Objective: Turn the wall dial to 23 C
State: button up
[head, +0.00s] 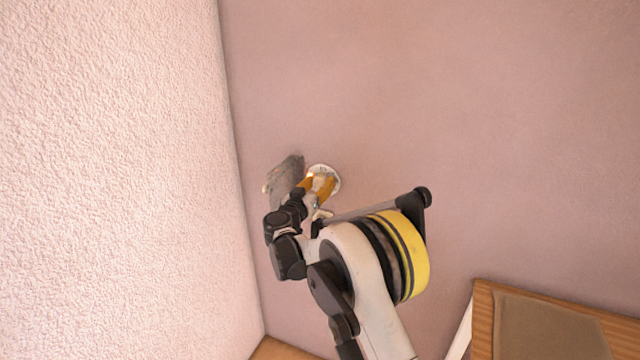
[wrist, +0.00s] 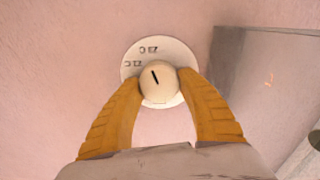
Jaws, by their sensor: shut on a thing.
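The wall dial is a round white plate (wrist: 172,45) on the pink wall, with a cream knob (wrist: 158,87) at its middle. A black pointer line on the knob points up and slightly left in the wrist view. Two small dark labels sit above and upper left of the knob; I cannot read them surely. My gripper (wrist: 160,80) has its two orange fingers on either side of the knob, shut on it. In the head view the white plate (head: 323,168) shows behind my gripper (head: 319,183), and the knob is hidden there.
A textured pale wall (head: 110,180) meets the dial's wall at the left. Wooden furniture (head: 484,315) stands at lower right.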

jog(key=shift+m, duration=0.3)
jog(key=o, duration=1.2)
jog(key=v, duration=1.2)
